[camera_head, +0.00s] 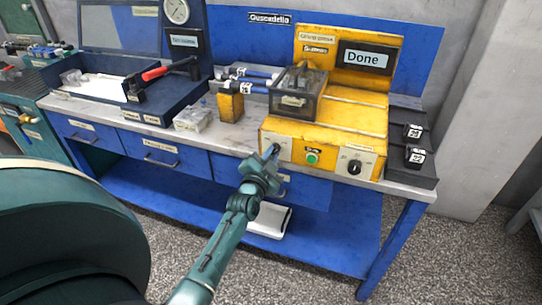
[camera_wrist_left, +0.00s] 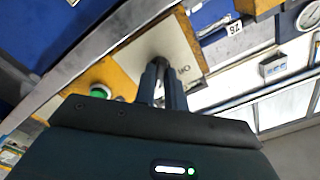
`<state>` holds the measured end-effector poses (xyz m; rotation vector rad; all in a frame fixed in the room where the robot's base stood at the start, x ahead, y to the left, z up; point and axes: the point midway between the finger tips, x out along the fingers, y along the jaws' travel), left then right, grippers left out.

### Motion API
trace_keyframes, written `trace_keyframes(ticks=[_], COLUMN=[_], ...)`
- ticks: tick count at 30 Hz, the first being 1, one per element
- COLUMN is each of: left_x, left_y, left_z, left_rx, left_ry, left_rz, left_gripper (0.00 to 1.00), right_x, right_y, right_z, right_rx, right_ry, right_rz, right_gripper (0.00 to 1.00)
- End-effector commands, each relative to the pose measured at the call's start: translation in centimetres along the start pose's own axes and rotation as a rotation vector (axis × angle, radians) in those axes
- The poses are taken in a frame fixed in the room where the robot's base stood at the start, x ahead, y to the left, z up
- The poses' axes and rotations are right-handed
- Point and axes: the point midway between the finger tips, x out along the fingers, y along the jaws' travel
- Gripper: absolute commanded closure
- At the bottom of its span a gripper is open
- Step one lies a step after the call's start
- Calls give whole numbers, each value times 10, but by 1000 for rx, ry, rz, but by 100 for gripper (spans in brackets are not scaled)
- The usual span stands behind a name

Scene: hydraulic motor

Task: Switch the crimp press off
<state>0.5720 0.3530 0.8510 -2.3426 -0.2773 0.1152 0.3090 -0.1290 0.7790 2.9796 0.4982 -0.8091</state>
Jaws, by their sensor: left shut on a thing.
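The yellow crimp press (camera_head: 335,117) stands on the right of the workbench, and its display (camera_head: 366,58) reads "Done". Its front has a pale switch plate (camera_head: 284,142) at the left, a green button (camera_head: 312,157) in the middle and a black rotary knob (camera_head: 354,167) at the right. My left gripper (camera_head: 273,152) is at the left plate, shut on the switch there, which the fingers hide. In the left wrist view, the fingers (camera_wrist_left: 161,68) meet the pale plate (camera_wrist_left: 160,42) beside a partly hidden label, with the green button (camera_wrist_left: 100,91) to the left. My right gripper is not in view.
A clear-lidded box (camera_head: 298,95) sits on the press, with a yellow block (camera_head: 230,104) and blue-handled parts left of it. Black boxes (camera_head: 414,142) stand at the right end. Blue drawers (camera_head: 160,155) lie below the bench edge.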

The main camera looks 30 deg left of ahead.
Motion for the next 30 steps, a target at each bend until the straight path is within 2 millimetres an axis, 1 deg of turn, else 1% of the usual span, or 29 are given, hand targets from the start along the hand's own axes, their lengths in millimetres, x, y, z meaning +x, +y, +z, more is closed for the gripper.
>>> trace_keyframes(ticks=[8, 14, 20, 24, 30], left_x=[0, 0, 0, 0, 0], left_y=[0, 0, -1, 0, 0], left_z=[0, 0, -1, 0, -1], left_rx=[-17, -93, -244, -375, -565], left_ry=[0, -1, 0, -2, -1], left_rz=[0, 1, 0, 1, 1], left_gripper=[100, 100, 100, 100, 100], right_x=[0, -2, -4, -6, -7], right_y=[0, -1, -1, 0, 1], right_z=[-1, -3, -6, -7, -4], right_rx=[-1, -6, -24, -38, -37], right_ry=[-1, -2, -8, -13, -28], right_rz=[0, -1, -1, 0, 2], right_gripper=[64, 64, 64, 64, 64])
